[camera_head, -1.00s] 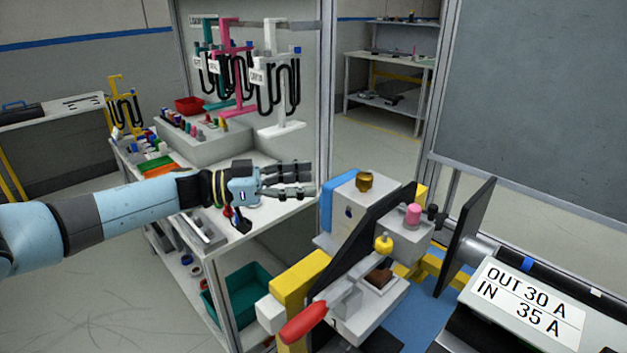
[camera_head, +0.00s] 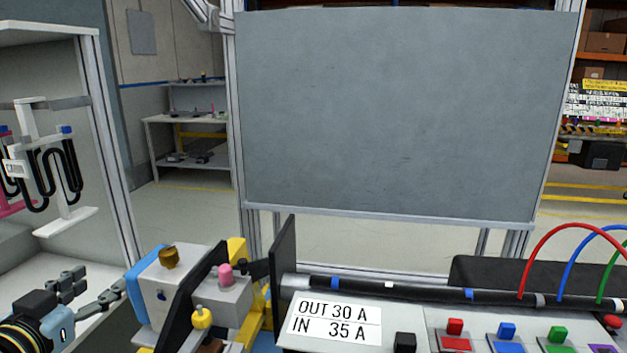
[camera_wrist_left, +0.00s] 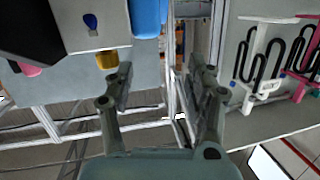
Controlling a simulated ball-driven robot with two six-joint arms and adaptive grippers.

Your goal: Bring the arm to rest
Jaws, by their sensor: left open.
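My left gripper (camera_head: 96,286) is at the lower left of the head view, beside the left side of the blue-and-grey machine (camera_head: 172,285). Its fingers are spread apart with nothing between them. In the left wrist view the gripper's two fingers (camera_wrist_left: 162,95) point up the picture with a clear gap. The machine's yellow knob (camera_wrist_left: 107,60) shows just left of the left finger in that view; I cannot tell how near it is. My right gripper is in neither view.
A white stand with black hoses (camera_head: 45,165) is at the left. A panel labelled OUT 30 A, IN 35 A (camera_head: 336,322) with coloured buttons (camera_head: 507,332) fills the lower right. A large grey board (camera_head: 400,110) stands behind. A shelf (camera_head: 190,140) is farther back.

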